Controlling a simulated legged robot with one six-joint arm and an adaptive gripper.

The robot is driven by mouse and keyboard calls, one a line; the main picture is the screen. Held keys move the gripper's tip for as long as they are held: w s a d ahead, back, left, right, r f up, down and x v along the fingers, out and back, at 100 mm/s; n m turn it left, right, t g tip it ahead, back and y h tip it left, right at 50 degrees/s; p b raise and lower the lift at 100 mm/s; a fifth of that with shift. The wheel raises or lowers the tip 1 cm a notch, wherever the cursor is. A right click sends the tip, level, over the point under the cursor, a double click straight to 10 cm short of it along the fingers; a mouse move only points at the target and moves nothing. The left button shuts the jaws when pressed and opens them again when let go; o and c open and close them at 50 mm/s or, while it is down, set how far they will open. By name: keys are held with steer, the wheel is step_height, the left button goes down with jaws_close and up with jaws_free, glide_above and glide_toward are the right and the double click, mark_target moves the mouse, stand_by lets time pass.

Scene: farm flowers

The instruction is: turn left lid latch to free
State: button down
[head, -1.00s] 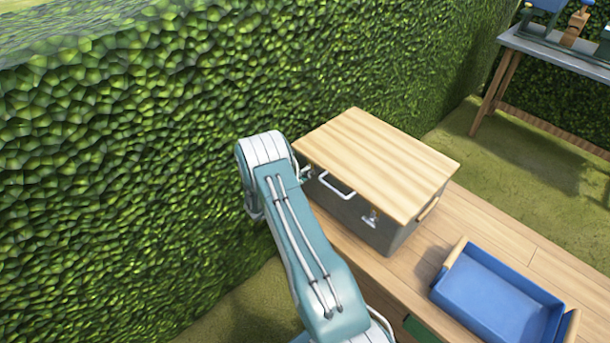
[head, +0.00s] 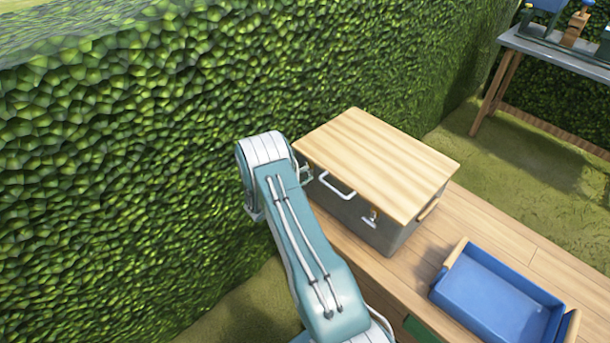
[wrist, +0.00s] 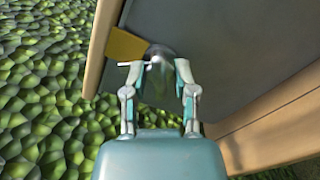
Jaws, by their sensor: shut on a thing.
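A grey box (head: 385,236) with a wooden lid (head: 375,160) stands on a wooden bench. The lid is down on the box. A white handle (head: 336,187) and the right latch (head: 372,216) show on its front. In the wrist view, the left latch (wrist: 158,54) is a metal piece beside a yellow plate (wrist: 126,45), near the lid's edge. My gripper (wrist: 158,72) is at this latch, shut on it with a finger on each side. In the head view the left latch is mostly hidden by my arm.
A blue tray (head: 495,295) with wooden handles sits on the bench (head: 470,225), right of the box. A green hedge (head: 150,120) runs close along the left and behind. A grey table (head: 560,55) stands at the far right.

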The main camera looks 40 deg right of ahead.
steer(key=n, duration=0.6)
steer(key=shift+s+f, duration=0.1)
steer(key=shift+f, duration=0.05)
steer(key=n, duration=0.5)
steer(key=shift+n, duration=0.3)
steer(key=shift+c, duration=2)
jaws_free()
steer(key=a, duration=1.2)
steer(key=shift+s, duration=0.35)
